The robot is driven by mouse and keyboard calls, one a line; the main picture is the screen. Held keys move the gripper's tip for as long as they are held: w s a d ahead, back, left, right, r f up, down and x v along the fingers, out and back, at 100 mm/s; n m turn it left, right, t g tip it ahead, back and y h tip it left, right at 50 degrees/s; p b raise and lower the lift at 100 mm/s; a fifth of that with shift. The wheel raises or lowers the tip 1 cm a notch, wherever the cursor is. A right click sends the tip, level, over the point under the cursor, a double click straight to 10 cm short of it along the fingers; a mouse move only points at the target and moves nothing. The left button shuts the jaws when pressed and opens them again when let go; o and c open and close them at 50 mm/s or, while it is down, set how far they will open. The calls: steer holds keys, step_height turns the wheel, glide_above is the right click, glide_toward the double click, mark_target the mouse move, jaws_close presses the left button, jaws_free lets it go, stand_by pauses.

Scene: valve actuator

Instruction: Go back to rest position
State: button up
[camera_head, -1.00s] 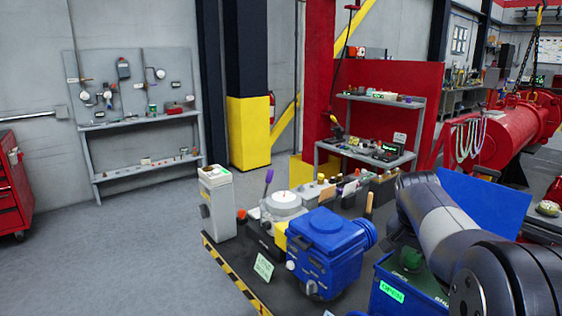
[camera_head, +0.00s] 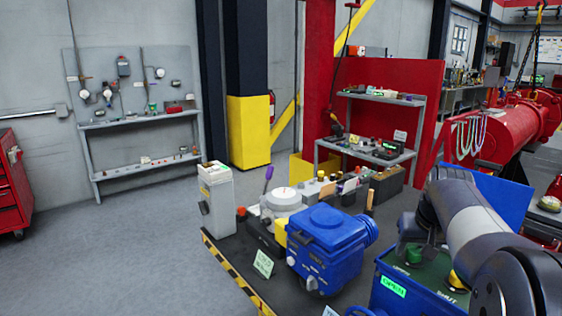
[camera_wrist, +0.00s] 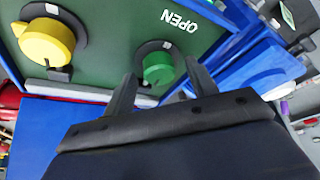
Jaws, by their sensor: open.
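My gripper (camera_wrist: 160,68) is open and empty in the wrist view, its two dark fingers pointing at a green panel (camera_wrist: 105,75). A round green knob (camera_wrist: 158,66) shows between the fingertips; I cannot tell how far it is from them. A larger yellow knob (camera_wrist: 46,42) is to the left on the same panel. In the head view the green knob (camera_head: 413,253) and yellow knob (camera_head: 457,281) sit on a blue-framed box at lower right. My arm reaches over the box from the right; the fingers cannot be made out there.
A blue valve actuator (camera_head: 326,240) stands on the dark bench (camera_head: 228,252) left of the box. A grey post-like unit (camera_head: 216,200) and small bench parts are near it. A blue panel (camera_head: 490,200) rises behind my arm. Floor is open at left.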

steer(key=n+y, duration=0.1)
steer(key=n, duration=0.2)
steer(key=shift+d+b, duration=0.15)
steer(key=shift+b, duration=0.25)
steer(key=v, duration=0.5)
steer(key=shift+s+r, duration=0.1)
steer(key=shift+r, duration=0.15)
steer(key=shift+d, duration=0.1)
